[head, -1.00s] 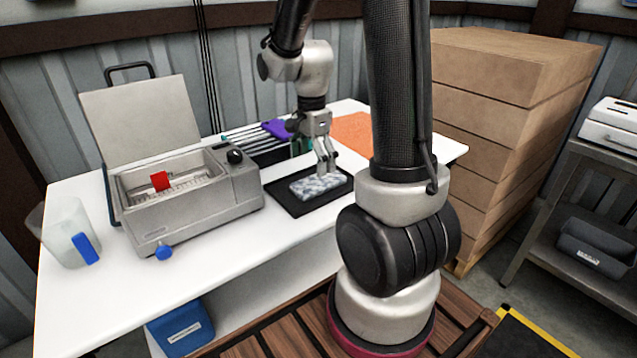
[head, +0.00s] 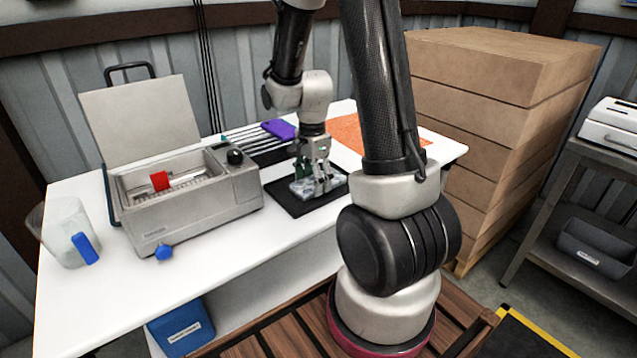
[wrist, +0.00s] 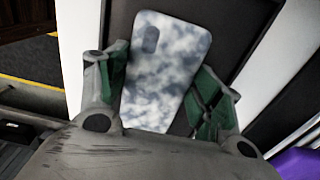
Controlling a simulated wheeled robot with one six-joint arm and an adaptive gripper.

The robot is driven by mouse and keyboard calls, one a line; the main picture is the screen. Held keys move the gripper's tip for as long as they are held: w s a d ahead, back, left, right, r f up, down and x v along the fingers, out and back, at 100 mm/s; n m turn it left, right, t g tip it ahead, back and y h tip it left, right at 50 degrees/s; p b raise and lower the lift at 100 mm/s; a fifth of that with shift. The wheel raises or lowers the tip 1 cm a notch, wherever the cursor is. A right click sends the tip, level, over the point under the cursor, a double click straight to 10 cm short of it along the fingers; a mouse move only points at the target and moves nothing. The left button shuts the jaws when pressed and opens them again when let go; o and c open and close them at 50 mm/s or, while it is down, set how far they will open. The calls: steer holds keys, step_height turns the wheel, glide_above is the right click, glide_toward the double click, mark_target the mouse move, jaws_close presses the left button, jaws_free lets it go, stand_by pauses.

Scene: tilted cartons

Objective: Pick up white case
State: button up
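The white case (wrist: 166,70) is a flat, phone-shaped cover with a grey cloudy pattern and a camera cutout at one end. It lies on a black mat (head: 285,205) on the white table, and in the head view my gripper partly hides the case (head: 300,188). My gripper (head: 315,188) is low over it. In the wrist view my gripper (wrist: 165,70) has its green-padded fingers apart on either side of the case. The left finger is very close to the case's edge; the right one seems to leave a small gap. I cannot tell whether either finger touches it.
A grey water bath (head: 185,208) with a red item inside stands left of the mat. A purple object (head: 280,130) lies on a rack behind. An orange sheet (head: 348,133) is behind on the right. A clear jug (head: 62,225) stands at the far left.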

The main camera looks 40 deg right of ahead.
step_height(320, 180, up, 10)
stand_by(0.6)
